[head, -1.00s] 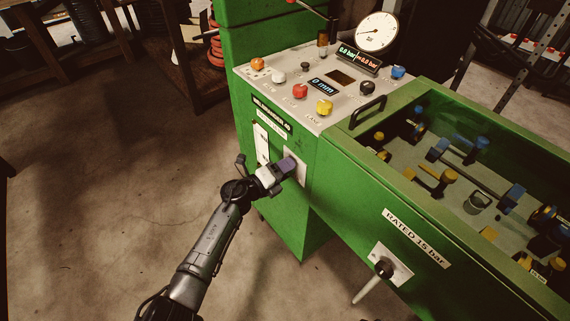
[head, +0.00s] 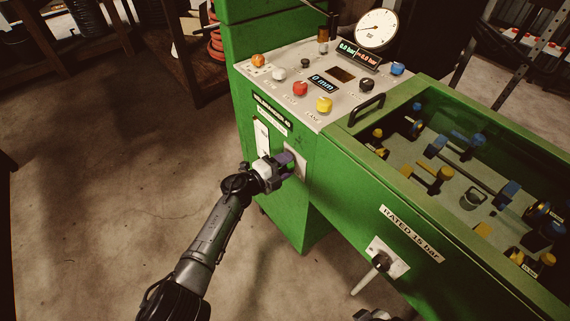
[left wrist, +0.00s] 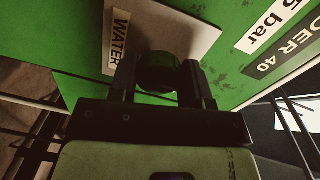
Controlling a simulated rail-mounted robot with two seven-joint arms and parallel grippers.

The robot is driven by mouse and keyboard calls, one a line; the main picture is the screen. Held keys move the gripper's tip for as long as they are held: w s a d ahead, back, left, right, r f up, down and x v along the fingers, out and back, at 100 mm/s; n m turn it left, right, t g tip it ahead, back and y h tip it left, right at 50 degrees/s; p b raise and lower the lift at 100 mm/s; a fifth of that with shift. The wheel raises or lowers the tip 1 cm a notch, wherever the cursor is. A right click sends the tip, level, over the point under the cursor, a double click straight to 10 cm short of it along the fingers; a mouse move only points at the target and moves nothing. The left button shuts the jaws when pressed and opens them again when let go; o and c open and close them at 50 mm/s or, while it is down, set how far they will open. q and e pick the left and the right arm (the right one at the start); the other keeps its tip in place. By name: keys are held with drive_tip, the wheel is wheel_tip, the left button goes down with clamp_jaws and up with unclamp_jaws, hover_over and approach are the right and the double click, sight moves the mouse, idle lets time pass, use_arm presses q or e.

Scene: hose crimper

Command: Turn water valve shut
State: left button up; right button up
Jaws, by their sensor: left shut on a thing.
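The water valve is a dark round knob (left wrist: 160,72) on a pale plate (left wrist: 192,38) marked WATER, on the green front of the machine. My left gripper (head: 284,166) reaches it from the lower left in the head view and largely hides the knob there. In the left wrist view the two fingers of my left gripper (left wrist: 162,88) stand on either side of the knob, shut on it. I cannot read the valve's angle. A grey part at the bottom edge of the head view may be my right gripper (head: 374,315); its fingers do not show.
The green machine (head: 345,195) has a top panel (head: 285,92) with coloured knobs and a gauge (head: 377,29). A lever with a pale handle (head: 363,281) juts from its front. The floor at left is clear.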

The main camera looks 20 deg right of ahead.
use_arm(q)
drive_tip(key=shift+f, duration=0.1)
drive_tip(key=o, duration=0.9)
drive_tip(key=shift+p+v, duration=3.9)
drive_tip(key=shift+v, duration=3.05)
